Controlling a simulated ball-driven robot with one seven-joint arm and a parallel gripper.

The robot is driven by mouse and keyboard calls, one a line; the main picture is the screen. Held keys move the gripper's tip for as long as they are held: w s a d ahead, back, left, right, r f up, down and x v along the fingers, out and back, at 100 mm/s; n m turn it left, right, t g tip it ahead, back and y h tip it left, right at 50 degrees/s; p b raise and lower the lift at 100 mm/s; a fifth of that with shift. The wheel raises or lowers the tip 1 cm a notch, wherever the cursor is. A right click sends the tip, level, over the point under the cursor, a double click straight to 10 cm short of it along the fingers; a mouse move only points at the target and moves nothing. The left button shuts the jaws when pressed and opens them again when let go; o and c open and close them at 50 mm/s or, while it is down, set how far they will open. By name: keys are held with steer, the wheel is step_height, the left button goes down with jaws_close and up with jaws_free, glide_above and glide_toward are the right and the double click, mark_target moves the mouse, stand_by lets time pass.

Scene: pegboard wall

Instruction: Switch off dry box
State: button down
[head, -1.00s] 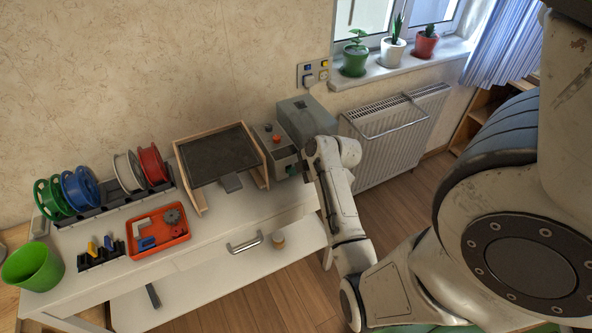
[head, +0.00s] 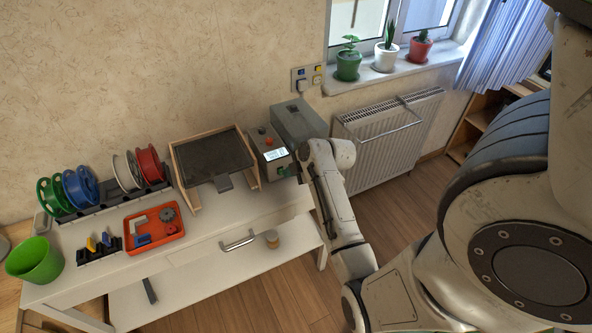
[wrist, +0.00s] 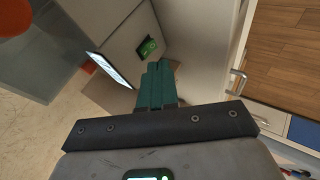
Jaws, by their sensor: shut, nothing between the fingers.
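A grey box with a display (head: 275,155), apparently the dry box, stands at the right end of the white table. An orange-red knob (head: 266,142) sits on its top. In the wrist view its lit display (wrist: 115,67) is beside a green switch (wrist: 149,47) in a dark frame. My gripper (wrist: 158,68) has its green fingers shut with nothing between them. The fingertips are just below the switch in that view; whether they touch it I cannot tell.
A larger grey box (head: 298,119) stands close behind. A wooden frame with a dark plate (head: 215,155) is to the left. An orange tray (head: 153,228) and filament spools (head: 80,188) are farther left. A radiator (head: 390,128) is on the wall at right.

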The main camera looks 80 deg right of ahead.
steer(key=s+r+b, duration=0.1)
steer(key=s+r, duration=0.4)
steer(key=r, duration=0.3)
steer(key=shift+a+r, duration=0.4)
steer(key=shift+a, duration=0.05)
